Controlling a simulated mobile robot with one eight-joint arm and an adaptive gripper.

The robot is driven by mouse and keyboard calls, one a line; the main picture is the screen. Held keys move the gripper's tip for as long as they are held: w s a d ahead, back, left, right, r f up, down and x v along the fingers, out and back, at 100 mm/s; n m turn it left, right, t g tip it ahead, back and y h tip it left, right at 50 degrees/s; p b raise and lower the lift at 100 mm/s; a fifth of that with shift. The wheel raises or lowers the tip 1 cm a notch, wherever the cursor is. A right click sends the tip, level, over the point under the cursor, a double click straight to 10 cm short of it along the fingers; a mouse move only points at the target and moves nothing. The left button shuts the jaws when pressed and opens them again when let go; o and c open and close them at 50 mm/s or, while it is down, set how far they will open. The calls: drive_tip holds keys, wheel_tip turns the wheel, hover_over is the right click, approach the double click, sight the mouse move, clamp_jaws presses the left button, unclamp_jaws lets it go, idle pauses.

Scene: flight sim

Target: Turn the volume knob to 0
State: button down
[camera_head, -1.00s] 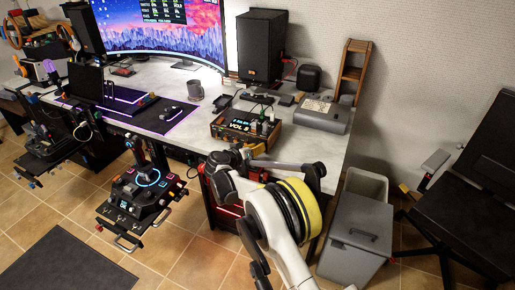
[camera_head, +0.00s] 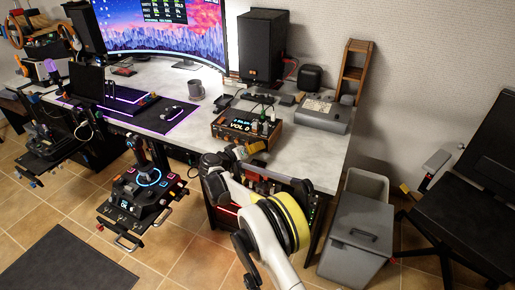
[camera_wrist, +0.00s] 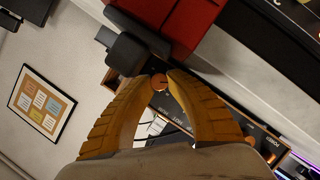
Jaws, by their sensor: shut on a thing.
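The audio box (camera_head: 219,134), with a wooden-looking case, stands near the front edge of the desk. Its display (camera_head: 240,126) appears to read "VOL 0". In the wrist view, the small orange round knob (camera_wrist: 159,83) on the dark panel sits between the two yellow ribbed fingertips of my gripper (camera_wrist: 160,76). The fingers are closed around the knob. In the head view, my gripper (camera_head: 257,146) is at the front right of the box, and the knob is hidden there.
A mug (camera_head: 196,89) and a grey case (camera_head: 322,115) stand on the desk (camera_head: 310,150). A speaker (camera_head: 262,46) is behind. In the wrist view, a red block (camera_wrist: 180,20) and a black block (camera_wrist: 130,52) are close to the fingers. A grey bin (camera_head: 355,240) stands at the right.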

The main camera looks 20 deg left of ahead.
drive_tip(key=c, duration=1.6)
unclamp_jaws()
drive_tip(key=shift+o, duration=0.2)
drive_tip(key=v, duration=1.2)
